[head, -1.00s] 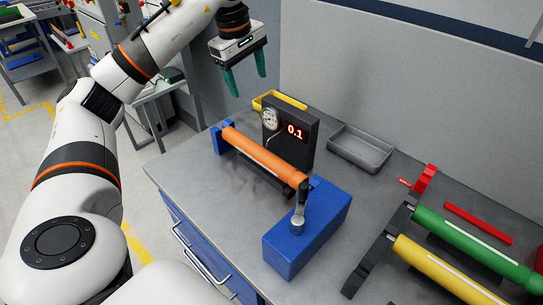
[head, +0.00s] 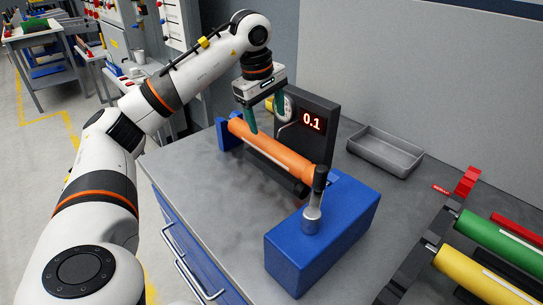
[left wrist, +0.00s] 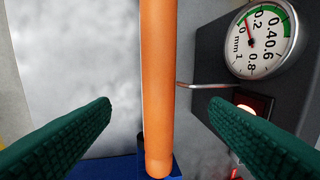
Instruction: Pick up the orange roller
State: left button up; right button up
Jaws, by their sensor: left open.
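The orange roller (head: 270,150) lies in a blue fixture on the grey workbench, its far end at the blue end block and its near end by the larger blue block (head: 322,240) with a dark upright handle. In the left wrist view the orange roller (left wrist: 158,80) runs top to bottom between the two green fingers. My left gripper (head: 266,124) points down above the far half of the roller. Its fingers are open and apart, holding nothing; in the left wrist view the gripper (left wrist: 160,125) has a finger on each side of the roller. My right gripper is not in view.
A black gauge stand (head: 318,125) reading 0.1 stands close behind the roller; its dial (left wrist: 262,40) is near the right finger. A grey tray (head: 385,152) lies behind right. Green (head: 500,240) and yellow (head: 475,275) rollers lie on a rack at right.

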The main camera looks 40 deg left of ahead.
aim_at(269, 141)
pick_arm(q)
jog(key=f, duration=0.2)
jog(key=w+f, duration=0.1)
jog(key=f, duration=0.2)
jog(key=shift+w+a+f, duration=0.15)
jog(key=shift+f, duration=0.75)
jog(key=shift+w+a+f, duration=0.1)
jog(key=shift+w+f, duration=0.05)
jog(key=shift+f, duration=0.75)
jog(key=shift+w+a+f, duration=0.15)
jog(key=shift+f, duration=0.75)
jog(key=shift+c, duration=0.3)
jog(key=shift+r, duration=0.1)
grip_shut()
notch_tip(269, 141, up, 10)
jog(key=shift+p, duration=0.3)
